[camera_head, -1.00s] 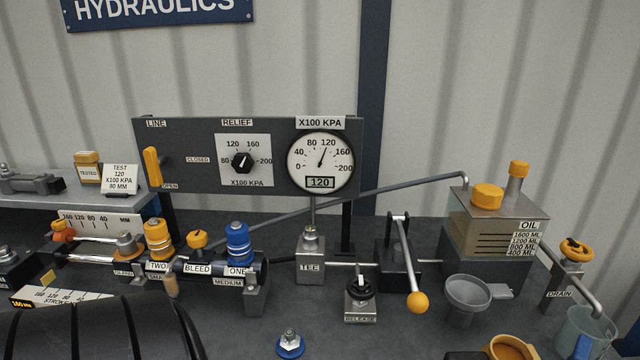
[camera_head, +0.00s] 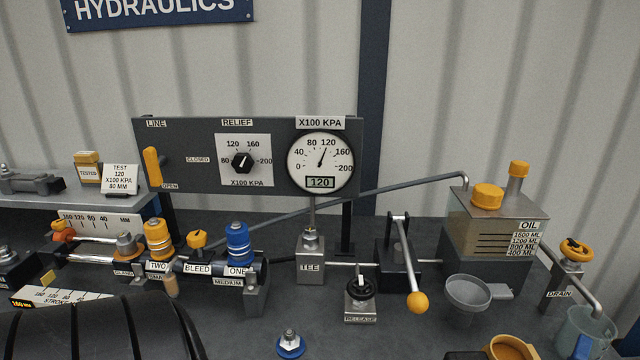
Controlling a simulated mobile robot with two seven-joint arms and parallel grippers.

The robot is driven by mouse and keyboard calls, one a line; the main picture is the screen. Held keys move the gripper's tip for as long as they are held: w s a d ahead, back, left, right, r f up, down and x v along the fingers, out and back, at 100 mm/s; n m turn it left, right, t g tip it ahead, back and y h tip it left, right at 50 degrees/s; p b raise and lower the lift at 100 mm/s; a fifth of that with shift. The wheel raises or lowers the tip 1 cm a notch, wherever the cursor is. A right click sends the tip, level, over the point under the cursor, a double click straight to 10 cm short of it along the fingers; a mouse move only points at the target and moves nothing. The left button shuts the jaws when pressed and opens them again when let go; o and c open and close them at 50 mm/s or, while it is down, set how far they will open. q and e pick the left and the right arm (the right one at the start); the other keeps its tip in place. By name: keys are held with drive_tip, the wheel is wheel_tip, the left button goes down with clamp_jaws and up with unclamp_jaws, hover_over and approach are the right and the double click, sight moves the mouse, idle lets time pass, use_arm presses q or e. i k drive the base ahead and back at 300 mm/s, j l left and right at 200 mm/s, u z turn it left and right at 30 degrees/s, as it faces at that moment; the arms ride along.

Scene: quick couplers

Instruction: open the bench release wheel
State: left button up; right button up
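The release wheel (camera_head: 360,288) is a small black handwheel on a grey block labelled RELEASE, at the front middle of the bench. A thin pipe behind it runs between the TEE block (camera_head: 310,258) and the pump (camera_head: 398,262). The gauge (camera_head: 320,162) above shows 120 on its small display. Neither gripper shows in the head view, and nothing touches the wheel. A black ribbed shape at the lower left is part of a dark rounded body that I cannot identify for sure.
The pump lever with its yellow knob (camera_head: 418,302) leans forward right of the wheel. A grey funnel cup (camera_head: 468,293), the oil tank (camera_head: 493,222) and the drain valve (camera_head: 577,250) stand farther right. A blue-based fitting (camera_head: 290,345) lies in front. Hose couplers (camera_head: 238,245) stand left.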

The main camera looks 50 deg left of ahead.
sight(361, 283)
drive_tip(key=u, duration=1.45)
drive_tip(key=j+z, duration=0.3)
drive_tip(key=z, duration=0.15)
drive_tip(key=k+j+z, duration=0.15)
drive_tip(key=j+z, duration=0.15)
drive_tip(key=z, duration=0.15)
